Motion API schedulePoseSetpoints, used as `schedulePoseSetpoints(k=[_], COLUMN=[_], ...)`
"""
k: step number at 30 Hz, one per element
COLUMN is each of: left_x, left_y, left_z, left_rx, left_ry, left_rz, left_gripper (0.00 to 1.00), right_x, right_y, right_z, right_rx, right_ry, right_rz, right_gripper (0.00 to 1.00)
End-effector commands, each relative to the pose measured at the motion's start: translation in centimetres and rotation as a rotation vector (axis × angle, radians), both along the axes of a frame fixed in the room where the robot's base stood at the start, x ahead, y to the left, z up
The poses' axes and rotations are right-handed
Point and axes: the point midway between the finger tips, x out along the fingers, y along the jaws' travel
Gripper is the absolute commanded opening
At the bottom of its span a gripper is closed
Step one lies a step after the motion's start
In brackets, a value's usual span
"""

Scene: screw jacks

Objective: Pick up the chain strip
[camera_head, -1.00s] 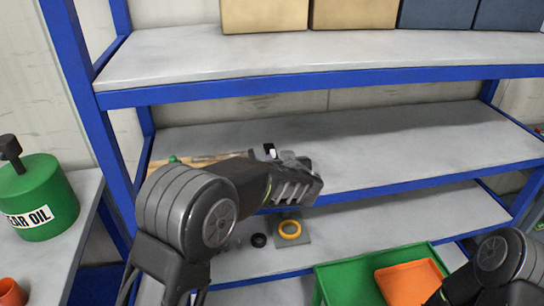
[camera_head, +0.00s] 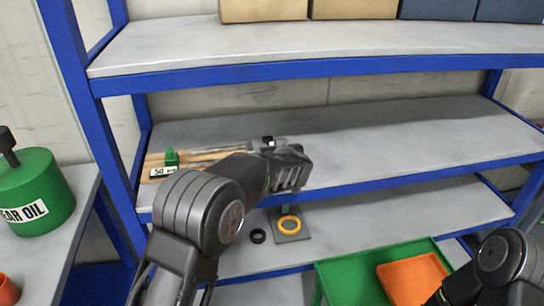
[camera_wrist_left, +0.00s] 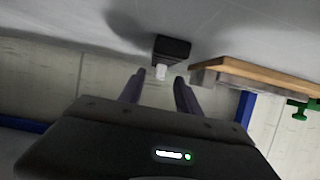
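I cannot make out a clear chain strip in either view. A small black block with a white tip (camera_wrist_left: 172,50) lies on the shelf just beyond my left fingertips; its top shows in the head view (camera_head: 268,142). My left gripper (camera_wrist_left: 160,78) is open, with an empty gap between its fingers, pointing at the block without touching it. In the head view the left gripper (camera_head: 290,166) is over the middle shelf and its fingertips are hidden. My right gripper is out of view; only part of that arm shows at bottom right.
A wooden rack (camera_head: 205,156) with a green piece (camera_head: 171,157) and number label stands left of the gripper. Below are a black ring (camera_head: 257,236), a yellow ring (camera_head: 290,225), a green tray (camera_head: 335,280) and an orange bin (camera_head: 405,281). The middle shelf's right side (camera_head: 430,140) is clear.

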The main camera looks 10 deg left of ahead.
Motion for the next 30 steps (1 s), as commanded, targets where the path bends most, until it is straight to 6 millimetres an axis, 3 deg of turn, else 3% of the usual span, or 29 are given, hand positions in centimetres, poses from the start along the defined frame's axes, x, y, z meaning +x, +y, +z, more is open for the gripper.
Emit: schedulePoseSetpoints(k=[5,22,30], left_x=[1.35,1.33,1.32], left_y=[0.53,0.53,0.52], left_z=[-0.56,-0.49,-0.49], left_rx=[0.000,0.000,0.000], left_ry=[0.000,0.000,0.000], left_rz=[-0.001,-0.001,-0.001], left_gripper=[0.40,0.40,0.19], right_x=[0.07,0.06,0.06], right_y=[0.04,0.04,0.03], right_z=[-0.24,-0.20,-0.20], right_rx=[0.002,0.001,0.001], right_ry=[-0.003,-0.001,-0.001], right_rz=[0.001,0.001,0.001], right_gripper=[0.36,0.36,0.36])
